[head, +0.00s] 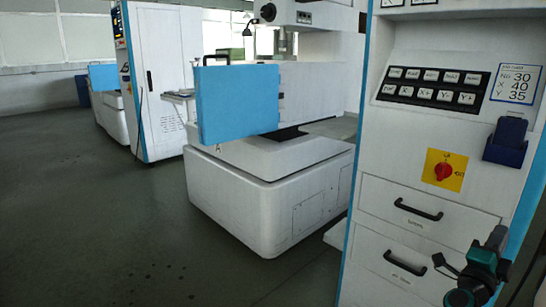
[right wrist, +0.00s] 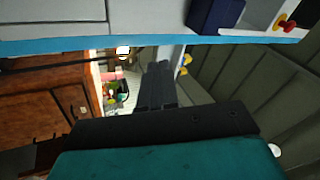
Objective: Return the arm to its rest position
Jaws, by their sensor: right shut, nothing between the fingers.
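My right gripper (head: 496,236) is at the lower right of the head view, in front of the white control cabinet's drawers. Its teal and black body shows below its dark fingers. In the right wrist view its two dark fingers (right wrist: 158,86) lie together, shut, with nothing between them. The teal body fills the bottom of that view. My left gripper does not show in either view.
The white control cabinet (head: 385,205) has a red rotary switch (head: 442,171), a key panel (head: 433,90), a blue holder (head: 505,143) and drawer handles (head: 418,209). A white machine with a blue panel (head: 238,100) stands left. Grey floor (head: 110,215) is clear at left.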

